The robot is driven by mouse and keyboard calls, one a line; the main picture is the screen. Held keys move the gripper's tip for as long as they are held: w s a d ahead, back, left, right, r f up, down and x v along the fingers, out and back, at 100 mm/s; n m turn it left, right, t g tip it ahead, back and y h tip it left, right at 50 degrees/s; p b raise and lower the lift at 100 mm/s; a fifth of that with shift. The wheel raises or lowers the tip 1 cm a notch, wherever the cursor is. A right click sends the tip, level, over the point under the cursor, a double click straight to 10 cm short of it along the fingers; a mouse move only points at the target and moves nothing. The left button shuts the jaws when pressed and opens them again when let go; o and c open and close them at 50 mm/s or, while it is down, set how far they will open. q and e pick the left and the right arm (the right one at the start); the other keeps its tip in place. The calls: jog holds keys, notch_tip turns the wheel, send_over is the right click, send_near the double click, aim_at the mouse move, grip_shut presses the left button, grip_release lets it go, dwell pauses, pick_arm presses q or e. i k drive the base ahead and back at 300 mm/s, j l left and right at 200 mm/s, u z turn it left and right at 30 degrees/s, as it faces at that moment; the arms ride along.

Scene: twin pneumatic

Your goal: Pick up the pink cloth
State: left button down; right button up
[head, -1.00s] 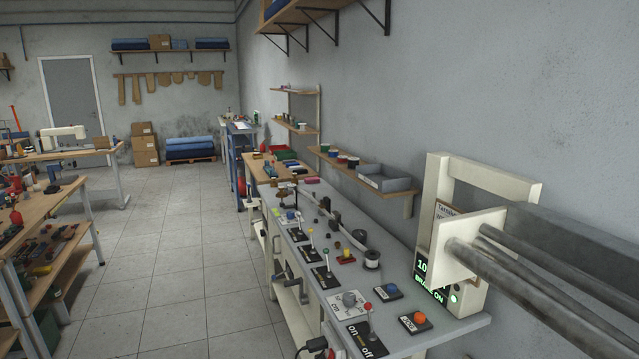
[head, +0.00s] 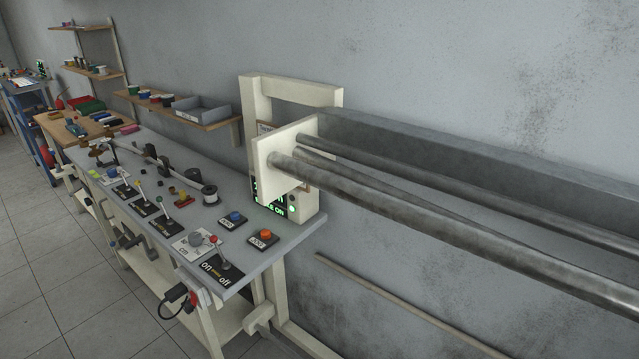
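I see no pink cloth that I can make out in the head view. A small pink item (head: 127,129) lies at the far end of the grey control bench, too small to tell what it is. Neither of my grippers is in view.
A grey bench (head: 247,262) with levers and buttons stands along the wall. A cream frame (head: 262,86) carries long metal rollers (head: 450,219) reaching right. A wall shelf (head: 217,124) holds a grey bin (head: 205,110). Tiled floor (head: 50,290) is open at left.

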aim_at(133, 129)
jog(key=i+j+u, duration=0.6)
jog(key=j+u, duration=0.2)
jog(key=i+j+u, duration=0.45)
jog(key=i+u, duration=0.3)
